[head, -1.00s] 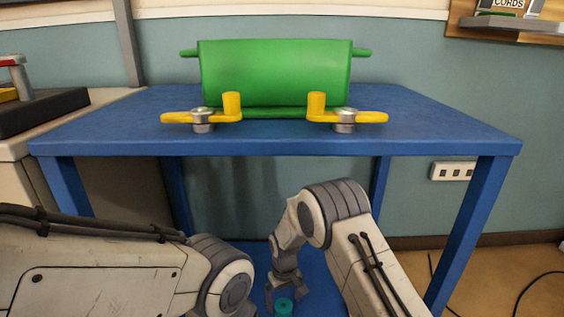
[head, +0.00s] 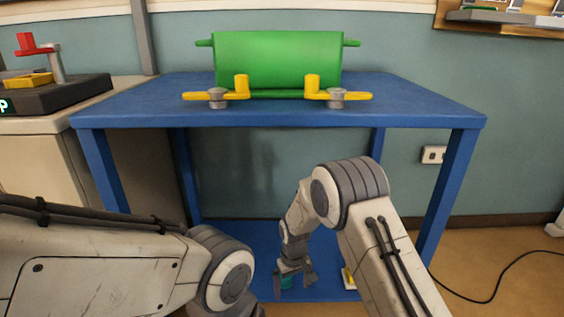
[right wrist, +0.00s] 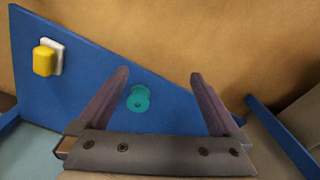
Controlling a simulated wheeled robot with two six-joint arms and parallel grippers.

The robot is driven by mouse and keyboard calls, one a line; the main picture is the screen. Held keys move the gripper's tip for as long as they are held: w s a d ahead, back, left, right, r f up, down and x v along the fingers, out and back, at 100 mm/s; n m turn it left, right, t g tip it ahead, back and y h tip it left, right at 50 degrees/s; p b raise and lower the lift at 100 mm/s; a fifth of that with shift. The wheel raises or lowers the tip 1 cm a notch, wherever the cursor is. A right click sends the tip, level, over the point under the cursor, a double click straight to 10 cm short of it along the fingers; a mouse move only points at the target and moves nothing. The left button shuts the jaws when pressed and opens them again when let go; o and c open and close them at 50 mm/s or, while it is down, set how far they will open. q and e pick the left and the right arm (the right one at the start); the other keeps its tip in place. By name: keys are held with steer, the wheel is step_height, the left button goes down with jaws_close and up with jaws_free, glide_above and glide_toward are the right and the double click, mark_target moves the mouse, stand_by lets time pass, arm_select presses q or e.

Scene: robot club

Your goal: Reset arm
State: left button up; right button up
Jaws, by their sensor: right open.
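My right gripper (head: 295,281) hangs fingers-down over the blue table's lower shelf. In the right wrist view its two fingers (right wrist: 160,74) are spread wide with nothing held between them.
The blue table (head: 150,99) carries a green cylinder (head: 278,60) and two yellow clamps (head: 220,95) at its front edge. A yellow-and-white piece (right wrist: 46,58) lies on the shelf. A black stand (head: 60,97) is on the left cabinet. A cable (head: 490,290) lies on the right floor.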

steer(key=s+d+r+m+t, duration=0.1)
steer(key=s+d+r, duration=0.1)
steer(key=d+r, duration=0.25)
steer(key=s+d+r+m, duration=0.1)
steer(key=s+d+r, duration=0.25)
steer(key=r, duration=0.25)
steer(key=s+d+r+m+t, duration=0.1)
steer(key=s+d+r, duration=0.25)
steer(key=s, duration=0.25)
steer(key=s+d+r+m, duration=0.2)
steer(key=s+d+r, duration=0.15)
steer(key=s, duration=0.25)
steer(key=s+a+r+n+g+y+p, duration=0.1)
steer(key=s+a+r+n+p, duration=0.3)
steer(key=s+a+r+p, duration=0.4)
steer(key=s+a+r+n+g+p, duration=0.1)
steer(key=s+a+r+n+p, duration=0.35)
steer(key=r, duration=0.65)
step_height(320, 180, up, 37)
steer(key=m+p, duration=0.1)
steer(key=p, duration=3.6)
steer(key=shift+s+a+p, duration=0.25)
steer(key=shift+s+p, duration=0.15)
steer(key=shift+s, duration=0.05)
steer(key=shift+f, duration=0.15)
